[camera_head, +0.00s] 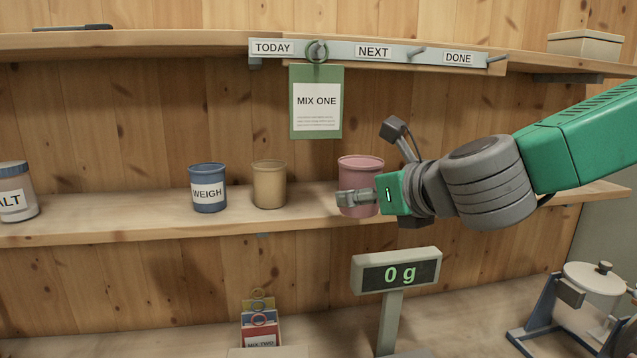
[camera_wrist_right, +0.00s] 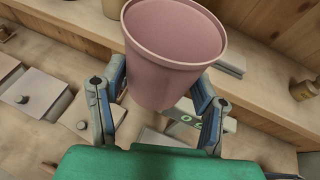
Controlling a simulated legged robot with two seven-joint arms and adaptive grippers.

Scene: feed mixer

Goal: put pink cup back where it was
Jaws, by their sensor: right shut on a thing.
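The pink cup (camera_head: 360,172) is upright at the middle shelf, right of the tan cup (camera_head: 269,184). I cannot tell whether its base touches the shelf (camera_head: 310,213). My right gripper (camera_head: 357,197) is shut on the cup's lower part, reaching in from the right. In the right wrist view the pink cup (camera_wrist_right: 174,50) sits between the two fingers of my right gripper (camera_wrist_right: 160,100), its open rim facing up and its inside empty as far as I see. My left gripper is not in view.
A blue WEIGH cup (camera_head: 207,188) and a SALT jar (camera_head: 17,191) stand left on the shelf. A green MIX ONE card (camera_head: 316,103) hangs above under TODAY. A scale display (camera_head: 396,271) reading 0 g stands below the gripper. A white-topped device (camera_head: 594,279) stands lower right.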

